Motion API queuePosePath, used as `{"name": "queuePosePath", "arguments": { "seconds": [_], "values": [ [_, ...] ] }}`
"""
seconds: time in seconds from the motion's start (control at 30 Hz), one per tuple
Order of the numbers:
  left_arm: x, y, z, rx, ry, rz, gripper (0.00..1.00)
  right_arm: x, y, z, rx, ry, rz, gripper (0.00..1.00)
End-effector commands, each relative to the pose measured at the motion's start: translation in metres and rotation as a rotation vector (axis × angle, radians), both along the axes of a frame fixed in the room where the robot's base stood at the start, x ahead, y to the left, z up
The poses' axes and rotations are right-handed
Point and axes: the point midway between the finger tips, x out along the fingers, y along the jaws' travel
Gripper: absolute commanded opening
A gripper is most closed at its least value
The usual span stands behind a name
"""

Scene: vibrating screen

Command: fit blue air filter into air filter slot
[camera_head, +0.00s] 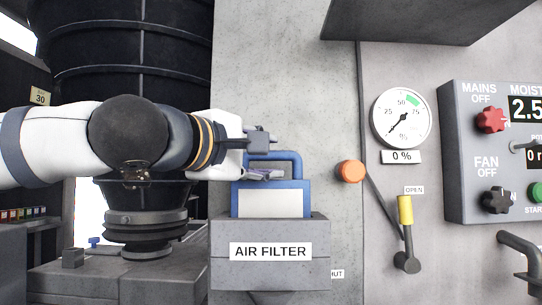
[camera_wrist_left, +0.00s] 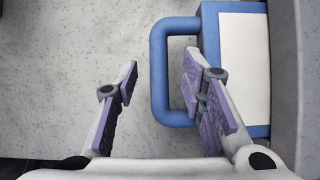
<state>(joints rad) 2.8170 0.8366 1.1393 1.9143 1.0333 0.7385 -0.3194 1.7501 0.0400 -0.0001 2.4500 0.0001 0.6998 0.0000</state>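The blue air filter (camera_head: 306,200) has a white panel and a blue loop handle. It stands upright at the top of the grey box labelled AIR FILTER (camera_head: 221,251); how deep it sits in the slot is hidden. In the left wrist view, the handle's outer bar (camera_wrist_left: 158,75) lies between the spread fingers of the left gripper (camera_wrist_left: 160,82), and the right finger overlaps the loop opening. No grip on the handle shows. My right gripper is out of view.
A yellow-handled lever (camera_head: 405,212) and an orange knob (camera_head: 350,171) are right of the filter. A gauge (camera_head: 401,117) and a control panel (camera_head: 466,205) are further right. A black ribbed column (camera_head: 180,45) stands behind my left arm. A concrete-like wall backs the filter.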

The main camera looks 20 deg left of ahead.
Motion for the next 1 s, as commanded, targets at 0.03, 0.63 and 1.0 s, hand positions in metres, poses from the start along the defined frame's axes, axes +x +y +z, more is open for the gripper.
{"name": "queuePosePath", "arguments": {
  "seconds": [0.03,0.63,1.0],
  "values": [
    [-0.011,0.003,0.002,-0.002,-0.006,-0.001,0.37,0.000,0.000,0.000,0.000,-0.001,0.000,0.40],
    [-0.056,0.016,0.002,0.000,-0.002,0.000,0.37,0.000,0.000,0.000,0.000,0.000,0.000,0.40],
    [-0.056,0.016,0.002,-0.001,-0.003,-0.001,0.37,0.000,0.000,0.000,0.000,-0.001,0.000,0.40]
  ]
}}
